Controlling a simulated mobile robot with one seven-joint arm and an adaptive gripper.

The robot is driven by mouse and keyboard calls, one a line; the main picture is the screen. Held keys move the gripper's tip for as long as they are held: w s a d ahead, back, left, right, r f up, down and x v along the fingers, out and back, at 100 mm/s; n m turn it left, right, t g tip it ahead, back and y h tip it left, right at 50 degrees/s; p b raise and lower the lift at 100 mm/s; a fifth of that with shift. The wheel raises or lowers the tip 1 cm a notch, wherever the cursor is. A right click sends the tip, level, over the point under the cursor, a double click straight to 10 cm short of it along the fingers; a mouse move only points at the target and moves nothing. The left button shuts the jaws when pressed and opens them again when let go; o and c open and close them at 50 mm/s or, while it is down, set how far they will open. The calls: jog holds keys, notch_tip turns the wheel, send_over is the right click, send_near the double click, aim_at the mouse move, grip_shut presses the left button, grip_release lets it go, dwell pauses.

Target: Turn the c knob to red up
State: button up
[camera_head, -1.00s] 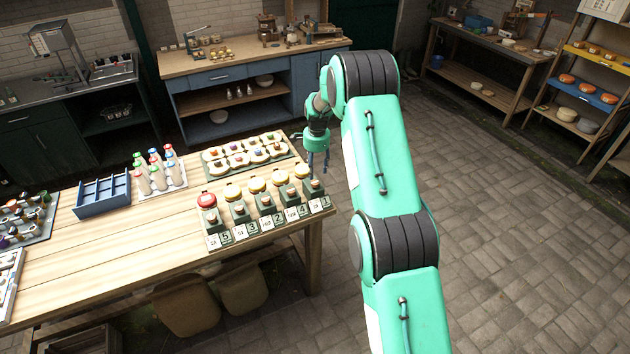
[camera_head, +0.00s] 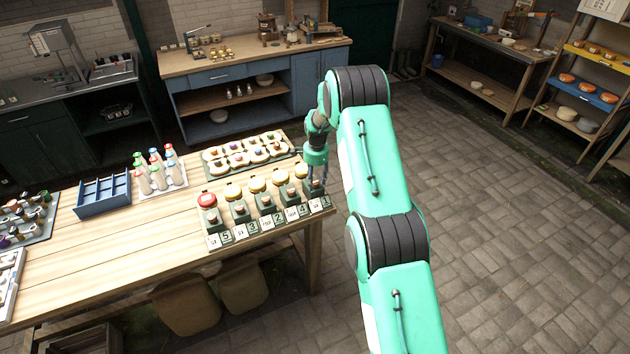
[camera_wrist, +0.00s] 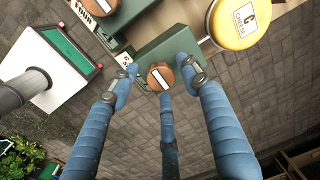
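In the wrist view a round brown knob (camera_wrist: 160,77) with a white bar across its top sits on a green block (camera_wrist: 176,56). A yellow disc marked C CHEESE (camera_wrist: 240,18) is beyond it at upper right. My gripper (camera_head: 318,187) is at the right end of the row of stations on the table. Its blue fingers are spread, with the knob between their tips in the wrist view. I cannot tell whether they touch it. No red mark shows on the knob, and its front side is partly hidden.
Another brown knob (camera_wrist: 98,6) by a FOUR label is close at upper left. The table edge is near, with open floor to the right.

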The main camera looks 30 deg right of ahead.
jog(key=c, duration=0.9)
jog(key=shift+c, duration=0.2)
jog(key=shift+n, duration=0.4)
jog(key=n+b, duration=0.2)
jog(key=n, duration=0.1)
jog(key=n+b, duration=0.1)
jog(key=n, duration=0.3)
jog(key=shift+d+n+b, duration=0.1)
jog(key=shift+n+b, duration=0.25)
jog(key=shift+n, duration=0.05)
jog(key=n+b, duration=0.1)
jog(key=n, duration=0.4)
jog(key=shift+n+g+b, duration=0.4)
jog(key=shift+n, duration=1.8)
